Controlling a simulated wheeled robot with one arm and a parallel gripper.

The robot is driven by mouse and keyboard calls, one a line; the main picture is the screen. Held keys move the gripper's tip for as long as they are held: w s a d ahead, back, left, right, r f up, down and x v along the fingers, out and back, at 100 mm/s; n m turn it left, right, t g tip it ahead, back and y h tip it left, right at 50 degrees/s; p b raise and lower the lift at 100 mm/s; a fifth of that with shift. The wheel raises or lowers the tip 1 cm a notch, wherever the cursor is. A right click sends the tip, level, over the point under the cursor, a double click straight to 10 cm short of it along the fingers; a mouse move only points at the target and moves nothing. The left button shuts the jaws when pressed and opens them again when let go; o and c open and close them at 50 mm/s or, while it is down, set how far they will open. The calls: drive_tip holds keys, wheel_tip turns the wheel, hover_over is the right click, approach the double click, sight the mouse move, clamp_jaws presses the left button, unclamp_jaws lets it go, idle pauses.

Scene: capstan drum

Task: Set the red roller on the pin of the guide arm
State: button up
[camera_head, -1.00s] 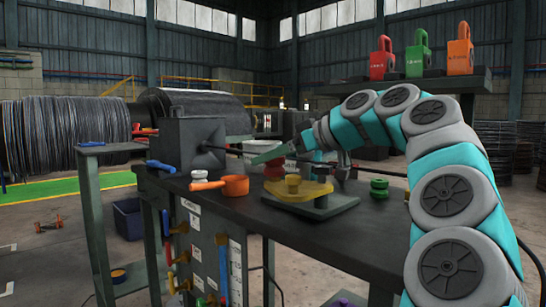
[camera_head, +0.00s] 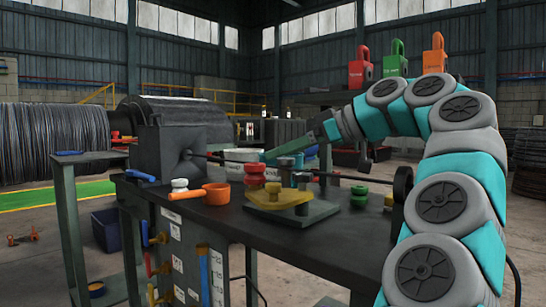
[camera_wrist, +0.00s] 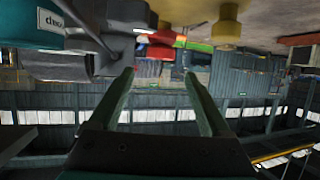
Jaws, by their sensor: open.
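The red roller (camera_head: 254,174) stands on the dark bench in the head view, behind the orange ladle and left of the yellow guide arm (camera_head: 290,201). The guide arm sits on a flat plate and has a yellow upright boss (camera_head: 273,188); I cannot make out a bare pin. My gripper (camera_head: 265,157) is open and empty, above and behind the roller, apart from it. In the wrist view the fingers of my gripper (camera_wrist: 159,73) are spread, with a red part (camera_wrist: 158,48) beyond the tips and a yellow part (camera_wrist: 228,28) to the right.
A green roller (camera_head: 359,196) stands right of the guide arm.

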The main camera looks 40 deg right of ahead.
drive_tip(key=p+v, duration=0.1)
drive_tip(key=v, duration=0.2)
drive_tip(key=shift+s, duration=0.15)
drive_tip(key=w+a+f+g+y, duration=0.15)
drive_tip(key=w+a, duration=0.25)
drive_tip(key=a, duration=0.5)
drive_tip(key=a+f+g, duration=0.7)
drive_tip(key=a+f, duration=0.9)
drive_tip(key=a, duration=0.5)
drive_tip(key=s+a+f+m+g+h, duration=0.1)
drive_tip(key=s+a+f+h, duration=0.1)
drive_tip(key=s+f, duration=0.35)
drive_tip(key=s+a+f+g+h, duration=0.1)
drive_tip(key=s+a+f+g, duration=0.15)
drive_tip(key=f, duration=0.65)
drive_tip(key=s+d+f+m+g+h, duration=0.2)
drive_tip(key=s+f+h, duration=0.1)
drive_tip(key=s+f, duration=1)
drive_tip(key=shift+d+f+m, duration=0.3)
drive_tip(key=shift+f+m, duration=0.1)
drive_tip(key=shift+f, duration=0.45)
